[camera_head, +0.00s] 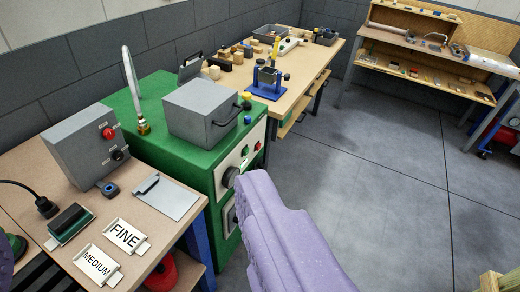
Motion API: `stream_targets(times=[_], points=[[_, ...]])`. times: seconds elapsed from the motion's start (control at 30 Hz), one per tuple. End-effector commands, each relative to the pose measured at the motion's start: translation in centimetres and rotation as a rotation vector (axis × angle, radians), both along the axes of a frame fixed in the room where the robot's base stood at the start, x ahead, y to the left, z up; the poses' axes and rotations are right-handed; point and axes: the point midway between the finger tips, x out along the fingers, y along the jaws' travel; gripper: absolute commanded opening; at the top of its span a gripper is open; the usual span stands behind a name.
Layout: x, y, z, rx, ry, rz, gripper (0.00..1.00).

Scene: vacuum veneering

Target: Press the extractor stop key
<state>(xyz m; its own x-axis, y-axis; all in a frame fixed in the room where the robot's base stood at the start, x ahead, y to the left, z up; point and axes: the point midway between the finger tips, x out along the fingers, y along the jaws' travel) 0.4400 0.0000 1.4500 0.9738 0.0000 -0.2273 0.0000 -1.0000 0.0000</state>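Two separate purple parts that look like the fingers of my gripper (130,188) show, one large near the lower middle and one cut off at the left edge, with a wide gap and nothing held between them. A grey control box (75,145) on the left bench carries a red button (108,132) above a black knob (118,154). The green machine (190,160) has a front panel with a small red button (257,146), a pale green button (245,151) and a black dial (230,177). No label tells which is the extractor stop key. The fingertips do not visibly touch any button.
The left bench holds FINE (124,236) and MEDIUM (97,264) cards, a clipboard (160,197) and a dark green block (70,222). A curved hose (131,80) rises from the machine. Workbenches with tools stand behind. The grey floor (390,160) at right is clear.

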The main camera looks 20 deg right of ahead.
Motion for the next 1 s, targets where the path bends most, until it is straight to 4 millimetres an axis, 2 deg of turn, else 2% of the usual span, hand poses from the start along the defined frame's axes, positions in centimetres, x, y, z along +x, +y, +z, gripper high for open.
stream_targets(times=[0.03,0.3,0.37,1.0], points=[[0.01,0.00,-0.02,0.000,0.000,0.000,0.73],[0.00,0.00,-0.01,0.000,0.000,0.000,0.11],[0.00,0.00,-0.01,0.000,0.000,0.000,0.00],[0.00,0.00,-0.01,0.000,0.000,0.000,0.00]])
